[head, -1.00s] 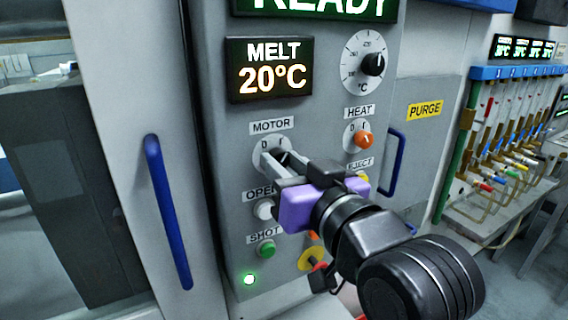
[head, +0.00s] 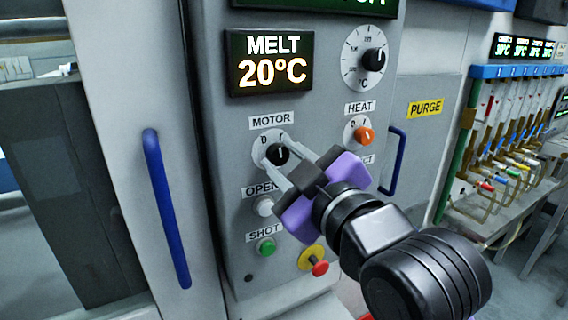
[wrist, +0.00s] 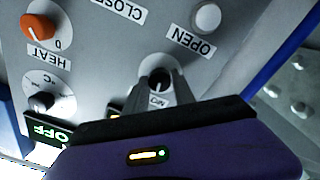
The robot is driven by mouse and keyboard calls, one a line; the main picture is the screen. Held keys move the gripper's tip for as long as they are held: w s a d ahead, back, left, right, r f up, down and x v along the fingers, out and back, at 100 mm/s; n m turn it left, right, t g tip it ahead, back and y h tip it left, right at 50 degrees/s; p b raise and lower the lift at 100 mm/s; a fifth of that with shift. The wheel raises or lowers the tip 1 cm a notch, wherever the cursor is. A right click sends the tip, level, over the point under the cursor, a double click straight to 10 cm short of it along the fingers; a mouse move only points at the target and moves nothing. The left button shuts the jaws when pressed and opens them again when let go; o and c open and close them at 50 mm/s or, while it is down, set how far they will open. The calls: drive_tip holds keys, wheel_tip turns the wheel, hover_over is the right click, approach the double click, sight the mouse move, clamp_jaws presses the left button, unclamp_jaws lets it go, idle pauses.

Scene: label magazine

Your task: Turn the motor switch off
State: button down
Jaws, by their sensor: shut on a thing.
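The motor switch is a black knob (head: 278,154) on a round white dial under the MOTOR label (head: 271,119) on the grey panel. The dial has a 0 at upper left and a second mark at upper right. My gripper (head: 277,152) reaches in from the lower right, its two grey fingers shut on the knob, one on each side. In the wrist view my gripper (wrist: 160,86) also has its fingers around the knob (wrist: 158,76). The fingers partly hide the dial, and I cannot tell the knob's exact pointing. The top display (wrist: 48,131) reads OFF in the wrist view.
The orange HEAT knob (head: 364,136) and temperature dial (head: 362,75) are to the right. The white OPEN button (head: 264,206), green SHOT button (head: 266,247) and a red button (head: 319,268) on yellow are below. Blue handles (head: 166,210) flank the panel.

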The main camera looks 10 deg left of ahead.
drive_tip(key=n+b, duration=0.1)
drive_tip(key=n, duration=0.4)
drive_tip(key=shift+f+b, duration=0.15)
drive_tip(key=shift+b, duration=0.2)
idle(0.4)
drive_tip(key=c, duration=1.1)
unclamp_jaws()
drive_tip(key=shift+o, duration=0.2)
drive_tip(key=b+v, duration=0.1)
drive_tip(key=v, duration=0.6)
drive_tip(key=shift+s+d, duration=0.3)
drive_tip(key=shift+s, duration=0.05)
